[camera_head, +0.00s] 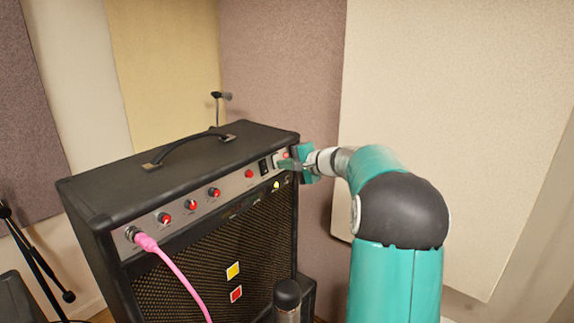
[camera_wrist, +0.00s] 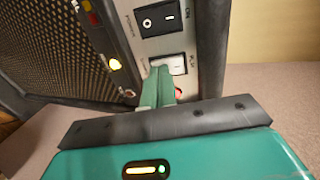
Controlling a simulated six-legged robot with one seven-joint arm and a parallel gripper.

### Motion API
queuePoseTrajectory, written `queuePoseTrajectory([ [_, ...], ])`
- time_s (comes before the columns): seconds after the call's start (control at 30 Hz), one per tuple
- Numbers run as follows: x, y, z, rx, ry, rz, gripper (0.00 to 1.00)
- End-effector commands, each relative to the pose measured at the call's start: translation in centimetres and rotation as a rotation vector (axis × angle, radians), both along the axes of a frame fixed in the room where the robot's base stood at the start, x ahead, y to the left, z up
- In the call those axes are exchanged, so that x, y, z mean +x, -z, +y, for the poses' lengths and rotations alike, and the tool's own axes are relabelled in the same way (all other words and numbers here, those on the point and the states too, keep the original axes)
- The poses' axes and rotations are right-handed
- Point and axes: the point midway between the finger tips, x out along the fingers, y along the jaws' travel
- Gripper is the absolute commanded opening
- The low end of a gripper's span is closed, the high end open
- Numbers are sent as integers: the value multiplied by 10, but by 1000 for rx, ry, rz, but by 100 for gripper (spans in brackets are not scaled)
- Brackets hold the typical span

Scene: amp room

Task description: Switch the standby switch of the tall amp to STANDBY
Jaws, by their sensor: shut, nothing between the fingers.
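The tall amp (camera_head: 160,187) is a black cabinet with a silver control panel along its upper front. The standby switch (camera_wrist: 174,65) is a pale rocker, with PLAY lettered by its right end in the wrist view. In the head view my gripper (camera_head: 288,163) is at the panel's right end.
The black power rocker (camera_wrist: 158,19) sits beside the standby switch. A lit yellow lamp (camera_wrist: 115,64) is near it. Red knobs (camera_head: 191,205) and a pink cable (camera_head: 178,268) are farther left. A wall panel (camera_head: 450,120) stands behind my arm.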

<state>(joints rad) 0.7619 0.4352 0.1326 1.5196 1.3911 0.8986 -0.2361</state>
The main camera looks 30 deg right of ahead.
Motion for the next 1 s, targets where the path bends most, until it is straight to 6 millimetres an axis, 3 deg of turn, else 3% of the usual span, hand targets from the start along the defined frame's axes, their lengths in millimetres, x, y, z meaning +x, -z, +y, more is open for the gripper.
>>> queuePoseTrajectory([
  [0.3,5,3,3,2,-1,2,0],
  [0.7,7,-16,6,2,-2,-7,0],
  [1.0,7,-16,8,3,-8,-6,0],
])
